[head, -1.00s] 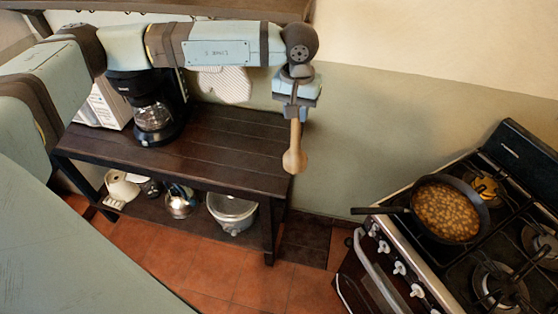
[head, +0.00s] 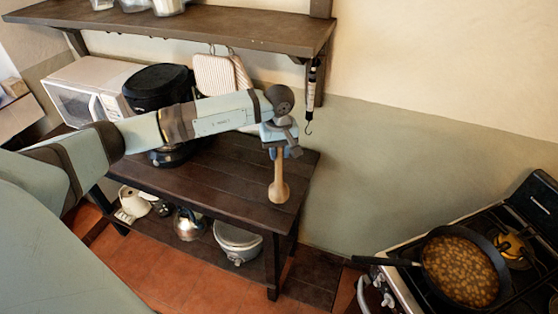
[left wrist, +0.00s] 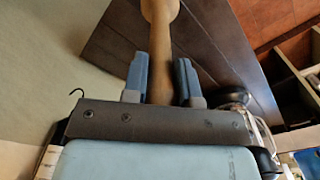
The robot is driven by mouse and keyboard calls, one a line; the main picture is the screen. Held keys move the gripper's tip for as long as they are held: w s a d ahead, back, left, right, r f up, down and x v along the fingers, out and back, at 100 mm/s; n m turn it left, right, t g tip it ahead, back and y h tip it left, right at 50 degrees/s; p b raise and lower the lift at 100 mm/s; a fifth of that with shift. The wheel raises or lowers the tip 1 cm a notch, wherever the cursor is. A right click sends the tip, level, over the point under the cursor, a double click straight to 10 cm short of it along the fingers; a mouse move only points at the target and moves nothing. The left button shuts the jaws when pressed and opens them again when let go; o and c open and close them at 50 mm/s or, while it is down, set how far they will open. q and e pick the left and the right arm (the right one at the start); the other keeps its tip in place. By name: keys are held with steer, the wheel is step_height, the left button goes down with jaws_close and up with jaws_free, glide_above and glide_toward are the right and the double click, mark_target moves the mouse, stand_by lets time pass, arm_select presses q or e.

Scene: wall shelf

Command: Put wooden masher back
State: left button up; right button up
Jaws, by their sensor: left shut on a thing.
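The wooden masher (head: 279,182) hangs head down from my left gripper (head: 278,148), in front of the right end of the dark side table. My left gripper is shut on its handle. In the left wrist view, the two blue fingers (left wrist: 160,82) flank the masher's handle (left wrist: 159,50), and its head is cut off at the top edge. A dark hanging scale with a hook (head: 311,98) hangs below the right end of the wall shelf (head: 200,27), to the right of and above the gripper. My right gripper is not in view.
A white microwave (head: 80,90) stands left. Striped oven mitts (head: 215,75) hang under the shelf. A pan of beans (head: 460,268) sits on the stove at right. The wall between is bare.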

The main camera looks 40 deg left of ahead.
mark_target(279, 171)
arm_select(q)
steer(key=shift+d+f, duration=0.1)
steer(key=shift+f, duration=1.95)
steer(key=o, duration=0.9)
steer(key=shift+r, duration=0.1)
steer(key=shift+r+p, duration=0.1)
steer(key=shift+p, duration=0.25)
